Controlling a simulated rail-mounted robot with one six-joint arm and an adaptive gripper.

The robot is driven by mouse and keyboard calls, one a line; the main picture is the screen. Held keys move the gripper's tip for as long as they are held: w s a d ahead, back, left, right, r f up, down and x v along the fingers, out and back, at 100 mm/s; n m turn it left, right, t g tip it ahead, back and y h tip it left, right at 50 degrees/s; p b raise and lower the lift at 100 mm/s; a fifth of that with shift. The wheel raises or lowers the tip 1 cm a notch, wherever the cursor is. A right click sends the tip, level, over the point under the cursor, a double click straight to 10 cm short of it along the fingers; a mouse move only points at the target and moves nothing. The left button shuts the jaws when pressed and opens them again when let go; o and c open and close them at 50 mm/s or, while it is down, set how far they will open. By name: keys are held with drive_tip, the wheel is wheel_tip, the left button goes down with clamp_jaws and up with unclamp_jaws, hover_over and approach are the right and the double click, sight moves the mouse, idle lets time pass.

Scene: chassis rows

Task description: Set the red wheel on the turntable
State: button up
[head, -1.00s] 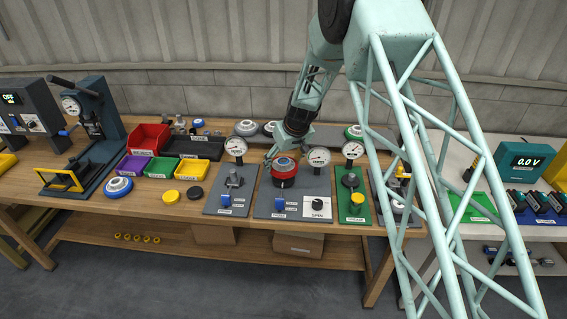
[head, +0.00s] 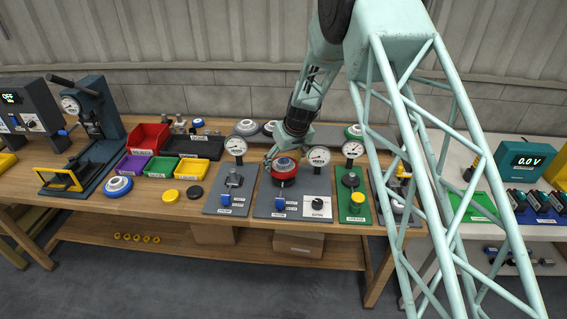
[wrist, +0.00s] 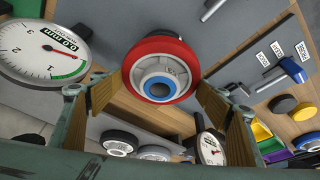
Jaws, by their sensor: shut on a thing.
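The red wheel (head: 285,174) has a red rim, a grey-white body and a blue centre ring. In the head view it is over the grey board (head: 262,208) with the blue handle and a white panel. The turntable beneath is hidden by the wheel, and I cannot tell whether the two touch. My gripper (head: 283,157) is above the wheel, shut on it. In the wrist view the red wheel (wrist: 190,72) sits between the tan pads of my gripper (wrist: 155,95), one on each side.
Dial gauges (head: 319,156) stand close behind on both sides. A grey board (head: 233,192) lies left and a green board (head: 355,208) right. Red (head: 149,137), yellow and other bins stand further left with a blue-ringed wheel (head: 118,187). The wood bench front is clear.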

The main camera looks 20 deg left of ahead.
drive_tip(key=shift+f+b, duration=1.7)
drive_tip(key=shift+f, duration=0.15)
idle(1.1)
drive_tip(key=o, duration=1.2)
drive_tip(key=shift+v, duration=6)
drive_tip(key=shift+a+r, duration=0.15)
